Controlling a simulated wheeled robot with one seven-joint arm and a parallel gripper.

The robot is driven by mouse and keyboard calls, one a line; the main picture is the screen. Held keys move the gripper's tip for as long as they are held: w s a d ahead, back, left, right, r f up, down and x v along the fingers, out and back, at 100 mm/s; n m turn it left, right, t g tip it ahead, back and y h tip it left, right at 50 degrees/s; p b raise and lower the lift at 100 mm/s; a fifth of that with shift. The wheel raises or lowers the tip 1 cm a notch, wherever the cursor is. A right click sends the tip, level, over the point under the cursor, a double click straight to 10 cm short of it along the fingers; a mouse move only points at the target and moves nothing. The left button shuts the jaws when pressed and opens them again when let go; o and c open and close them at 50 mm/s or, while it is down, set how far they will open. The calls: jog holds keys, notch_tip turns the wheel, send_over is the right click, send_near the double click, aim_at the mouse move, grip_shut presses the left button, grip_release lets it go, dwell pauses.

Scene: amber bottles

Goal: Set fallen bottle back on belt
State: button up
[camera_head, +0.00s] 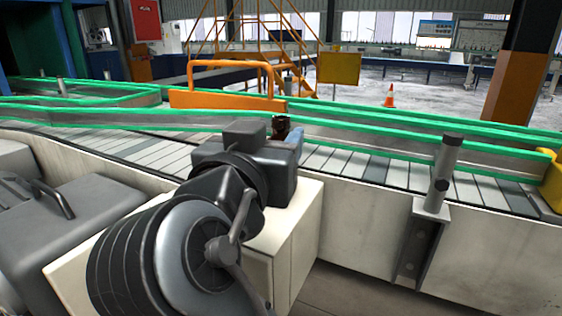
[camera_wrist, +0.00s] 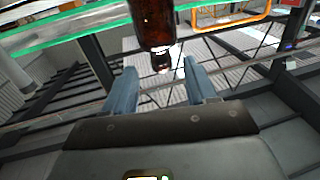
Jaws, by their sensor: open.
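A dark amber bottle (camera_wrist: 153,22) shows in the wrist view at the top middle, its narrow neck end pointing down the picture toward my gripper (camera_wrist: 160,68). My gripper's two blue fingers are apart, and the neck end lies between or just beyond their tips, without clear contact. In the head view only a small dark part of the bottle (camera_head: 280,125) shows past my wrist, beside a blue finger of my gripper (camera_head: 294,138). The slatted conveyor belt (camera_head: 375,168) runs behind. My arm hides the bottle's lower part there, so I cannot tell what supports it.
Green-topped guide rails (camera_head: 420,143) border the belt. A grey post on a bracket (camera_head: 436,190) stands at the belt's near edge on the right. A yellow part (camera_head: 552,183) sits at the far right. The visible belt right of my gripper is clear.

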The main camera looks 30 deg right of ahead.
aim_at(278, 131)
jog(key=x, duration=0.5)
jog(key=shift+w+d+p, duration=0.2)
jog(key=shift+w+p, duration=0.05)
jog(key=shift+p, duration=0.1)
jog(key=shift+c, duration=0.4)
grip_shut()
